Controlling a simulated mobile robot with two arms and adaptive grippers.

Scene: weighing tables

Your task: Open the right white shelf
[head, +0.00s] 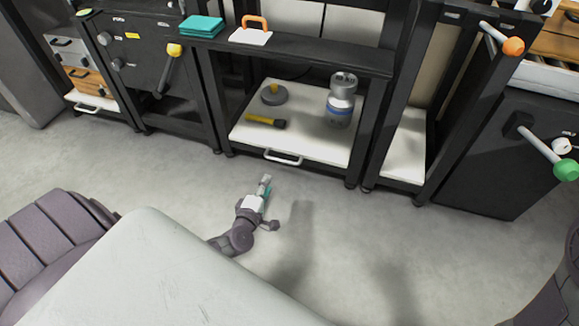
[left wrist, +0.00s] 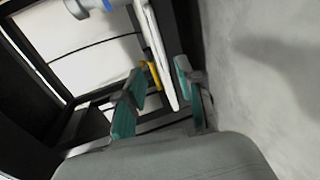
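The white shelf (head: 300,140) with a white bar handle (head: 283,158) is in the lower bay of the middle black table and looks pushed in. A smaller white shelf (head: 88,103) with a handle is at the far left. My left gripper (head: 267,187) is in front of the middle shelf, just below its handle in the head view. In the left wrist view its teal-padded fingers (left wrist: 160,95) stand apart, with the shelf's white edge (left wrist: 156,50) running toward the gap. I cannot tell whether they touch the handle. My right gripper is out of view.
On the middle shelf are a grey weight (head: 273,96), a yellow-handled tool (head: 264,121) and a silver canister (head: 341,100). Another white board (head: 405,150) is in the bay to the right. Levers with orange (head: 513,46) and green (head: 566,170) knobs stick out. The floor in front is clear.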

